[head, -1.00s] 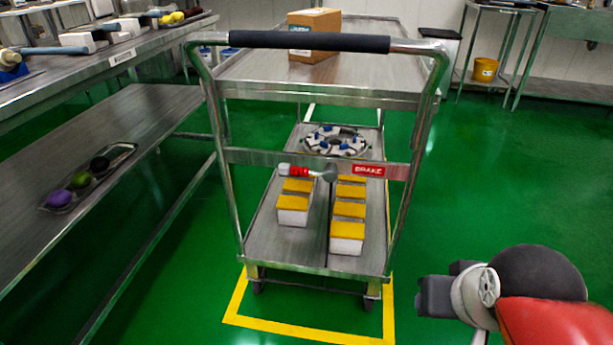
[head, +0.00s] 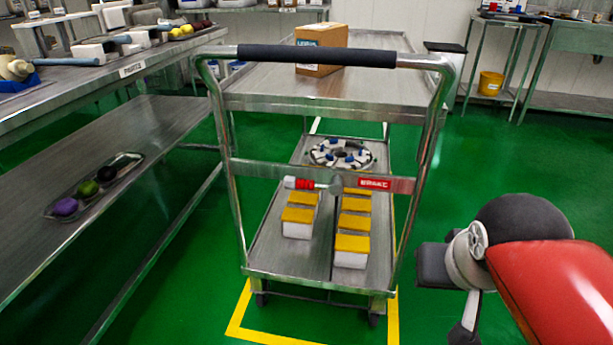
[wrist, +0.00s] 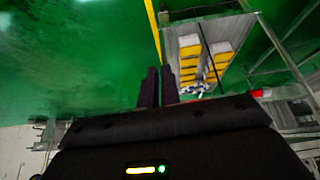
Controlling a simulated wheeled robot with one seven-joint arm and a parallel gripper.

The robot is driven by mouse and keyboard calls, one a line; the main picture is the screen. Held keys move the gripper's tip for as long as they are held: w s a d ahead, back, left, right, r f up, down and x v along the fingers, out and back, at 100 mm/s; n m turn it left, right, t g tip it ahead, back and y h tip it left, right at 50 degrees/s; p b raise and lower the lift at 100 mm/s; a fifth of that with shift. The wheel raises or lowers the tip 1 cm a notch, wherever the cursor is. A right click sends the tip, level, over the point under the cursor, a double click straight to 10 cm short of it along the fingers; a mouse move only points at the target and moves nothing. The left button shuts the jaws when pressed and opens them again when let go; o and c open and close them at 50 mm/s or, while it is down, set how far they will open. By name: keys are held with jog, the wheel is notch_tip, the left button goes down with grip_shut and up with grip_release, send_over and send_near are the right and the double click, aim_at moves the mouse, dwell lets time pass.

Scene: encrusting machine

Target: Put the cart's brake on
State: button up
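The steel cart (head: 270,262) stands ahead with its black-gripped push handle towards me. The brake lever (head: 302,184) has a red grip and a grey round pivot. It lies about level across the cart's crossbar, grip to the left, beside the red BRAKE label (head: 375,183). In the wrist view the lever's red grip (wrist: 260,93) shows right of my fingers. My gripper (wrist: 159,70) has its two dark fingers side by side with nothing between them; they look shut. In the head view my arm is at lower right, clear of the cart, and its fingertips are not clearly seen.
A cardboard box (head: 321,50) is on the cart's top. Yellow-topped boxes (head: 352,244) and a round fixture (head: 341,153) are on its lower shelf. A steel workbench (head: 110,140) runs along the left. Yellow floor tape (head: 240,310) surrounds the cart. Green floor is open on the right.

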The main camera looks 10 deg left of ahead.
jog(key=w+a+r, duration=0.2)
jog(key=w+a, duration=0.1)
jog(key=w, duration=0.1)
jog(key=w+a+r, duration=0.3)
jog(key=w, duration=0.1)
jog(key=w+a+r, duration=0.3)
jog(key=w, duration=0.1)
jog(key=shift+a, duration=0.35)
grip_shut()
jog(key=w+a+r, duration=0.2)
jog(key=w+a, duration=0.2)
jog(key=a, duration=0.3)
jog(key=w+a+r+t, duration=0.1)
jog(key=w+a, duration=0.3)
jog(key=a, duration=0.4)
jog(key=shift+w+r+m+b, duration=0.2)
jog(key=shift+r+m+b, duration=0.1)
jog(key=shift+r+b, duration=0.15)
jog(key=b, duration=0.1)
send_over(304, 185)
jog(key=f, duration=0.8)
jog(key=shift+w+f, duration=0.1)
jog(key=shift+w, duration=0.15)
notch_tip(304, 185, down, 3)
jog(key=shift+s+r+b, duration=0.1)
jog(key=shift+r+b, duration=0.1)
jog(key=shift+b, duration=0.1)
jog(key=shift+s+f, duration=0.15)
jog(key=shift+f, duration=0.65)
